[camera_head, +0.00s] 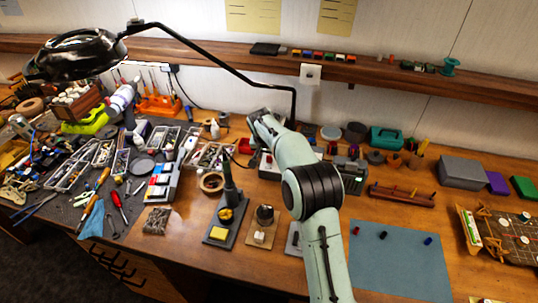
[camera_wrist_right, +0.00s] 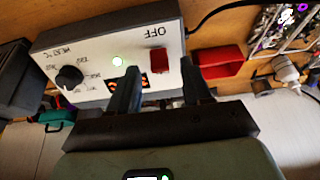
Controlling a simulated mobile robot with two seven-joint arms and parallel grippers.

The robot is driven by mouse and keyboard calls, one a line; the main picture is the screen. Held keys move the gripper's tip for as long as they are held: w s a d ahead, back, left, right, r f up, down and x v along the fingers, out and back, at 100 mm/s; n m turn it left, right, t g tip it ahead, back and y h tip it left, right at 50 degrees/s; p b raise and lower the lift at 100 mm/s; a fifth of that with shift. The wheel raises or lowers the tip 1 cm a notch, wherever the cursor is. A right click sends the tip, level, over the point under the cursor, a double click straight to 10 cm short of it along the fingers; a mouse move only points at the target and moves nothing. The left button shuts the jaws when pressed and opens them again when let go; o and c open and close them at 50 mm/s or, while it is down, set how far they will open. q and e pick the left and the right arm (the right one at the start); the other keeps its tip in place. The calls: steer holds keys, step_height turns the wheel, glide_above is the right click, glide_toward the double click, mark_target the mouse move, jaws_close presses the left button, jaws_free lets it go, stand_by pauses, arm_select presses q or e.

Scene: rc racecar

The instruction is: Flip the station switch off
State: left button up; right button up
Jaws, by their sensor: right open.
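In the right wrist view the station (camera_wrist_right: 95,42) is a box with a white front panel, seen upside down. In the head view my right arm hides most of the station (camera_head: 267,163) and the gripper's fingertips.
A red tray (camera_wrist_right: 220,62) stands beside the station. A soldering iron stand (camera_head: 228,205), a tape roll (camera_head: 212,182) and parts trays (camera_head: 210,157) crowd the bench to its left. A magnifier lamp (camera_head: 75,55) hangs at upper left. A blue mat (camera_head: 400,265) lies at front right.

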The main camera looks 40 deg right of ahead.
steer(key=shift+w+d+f, duration=0.2)
steer(key=shift+f, duration=0.45)
